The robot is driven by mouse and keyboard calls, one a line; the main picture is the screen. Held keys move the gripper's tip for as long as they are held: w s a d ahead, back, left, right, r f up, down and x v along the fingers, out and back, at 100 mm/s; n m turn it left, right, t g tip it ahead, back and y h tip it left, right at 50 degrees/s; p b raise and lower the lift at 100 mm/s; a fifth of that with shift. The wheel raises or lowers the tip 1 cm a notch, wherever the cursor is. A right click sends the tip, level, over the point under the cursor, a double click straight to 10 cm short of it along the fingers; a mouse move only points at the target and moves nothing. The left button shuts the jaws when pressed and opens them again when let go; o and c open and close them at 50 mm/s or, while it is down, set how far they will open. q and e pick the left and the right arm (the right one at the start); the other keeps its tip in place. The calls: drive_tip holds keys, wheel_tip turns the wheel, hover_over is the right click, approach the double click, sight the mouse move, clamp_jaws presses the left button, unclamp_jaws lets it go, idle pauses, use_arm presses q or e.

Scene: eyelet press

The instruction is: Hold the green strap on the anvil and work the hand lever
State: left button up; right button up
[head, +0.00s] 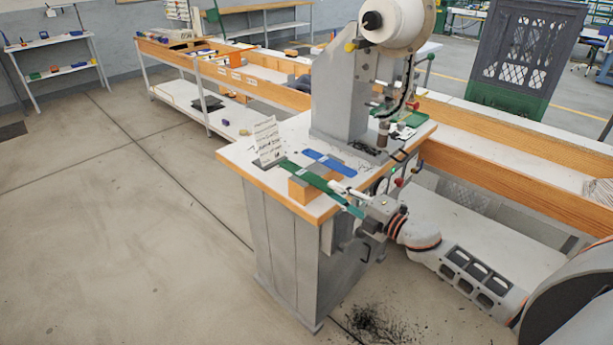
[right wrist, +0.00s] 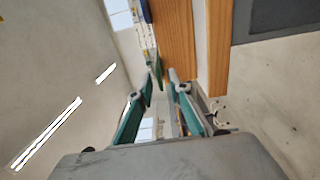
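A green strap (head: 299,171) lies on the press table's front part, partly over a wooden block (head: 302,190). My right gripper (head: 334,192) is at the strap's near end by the table edge. Its teal-padded fingers stand apart, one on each side of the strap's end; I see no firm contact. In the right wrist view a green strip (right wrist: 156,72) shows near the fingertips. The grey eyelet press (head: 340,100) stands behind, with a brownish post (head: 383,134) at its working point. I cannot single out the lever surely. My left gripper is out of view.
A blue strip (head: 329,162) lies beside the green strap, and a written card (head: 267,140) stands at the table's left. Black scraps lie on the table and floor. A long wood-edged bench (head: 500,180) runs right. A dark crate (head: 525,48) stands behind. The left floor is open.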

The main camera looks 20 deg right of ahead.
clamp_jaws()
drive_tip(key=shift+r, duration=0.2)
drive_tip(key=r+p+v, duration=0.1)
drive_tip(key=v, duration=0.8)
drive_tip(key=shift+r, duration=0.35)
idle(0.3)
idle(0.4)
